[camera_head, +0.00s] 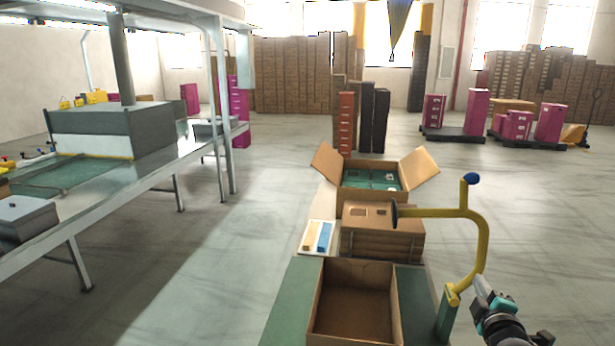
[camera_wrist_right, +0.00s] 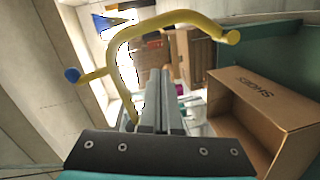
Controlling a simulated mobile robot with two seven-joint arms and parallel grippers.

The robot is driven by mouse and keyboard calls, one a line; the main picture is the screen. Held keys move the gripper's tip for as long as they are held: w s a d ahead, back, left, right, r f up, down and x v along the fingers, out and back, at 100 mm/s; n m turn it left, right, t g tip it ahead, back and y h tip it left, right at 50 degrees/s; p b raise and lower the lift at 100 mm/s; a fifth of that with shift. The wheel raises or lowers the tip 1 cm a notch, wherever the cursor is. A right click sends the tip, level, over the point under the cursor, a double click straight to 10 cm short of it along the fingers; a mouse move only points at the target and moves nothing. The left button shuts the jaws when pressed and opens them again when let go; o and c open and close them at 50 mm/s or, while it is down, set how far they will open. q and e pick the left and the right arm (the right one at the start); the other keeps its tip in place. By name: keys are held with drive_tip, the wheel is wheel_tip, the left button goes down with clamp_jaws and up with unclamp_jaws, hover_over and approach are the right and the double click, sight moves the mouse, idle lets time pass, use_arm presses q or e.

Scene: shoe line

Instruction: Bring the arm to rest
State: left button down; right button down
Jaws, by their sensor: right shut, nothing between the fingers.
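My right gripper (camera_head: 482,284) is at the lower right of the head view, beside the yellow curved bar (camera_head: 480,238) and right of the open box (camera_head: 402,310). In the right wrist view, the two fingers of the right gripper (camera_wrist_right: 160,75) lie together with nothing between them. The yellow bar (camera_wrist_right: 128,50) arches around and beyond the fingers there; I cannot tell if they touch it. My left gripper and arm are not in view.
The open box, apparently empty, sits on a green bench (camera_head: 290,303). Behind it are stacked flat cartons (camera_head: 383,244) and an open carton with green contents (camera_head: 350,205). A conveyor line (camera_head: 150,168) runs along the left. Floor right of the bar is clear.

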drive_tip(key=s+a+f+m+g+y, duration=0.1)
drive_tip(key=s+a+f+m+g, duration=0.2)
drive_tip(key=s+a+f, duration=0.35)
drive_tip(key=s+a+f+m+g+y, duration=0.1)
drive_tip(key=s+a+f+m+g, duration=0.25)
drive_tip(key=s+a, duration=0.6)
drive_tip(key=s+a+m+g+y, duration=0.1)
drive_tip(key=s+a+g+y, duration=0.2)
drive_tip(key=s, duration=0.6)
drive_tip(key=s+a+m+g, duration=0.25)
drive_tip(key=s+a, duration=0.35)
drive_tip(key=s, duration=0.3)
wheel_tip(320, 180, down, 26)
drive_tip(key=s+f+g+b, duration=0.1)
drive_tip(key=s+b, duration=0.1)
drive_tip(key=b, duration=0.3)
drive_tip(key=s+d+f+n+g+b, duration=0.1)
drive_tip(key=s+d+f+b, duration=0.2)
drive_tip(key=s+f, duration=1.3)
wheel_tip(320, 180, down, 2)
drive_tip(key=shift+f+g+b, duration=0.25)
drive_tip(key=shift+g+b, duration=0.05)
drive_tip(key=shift+b, duration=0.3)
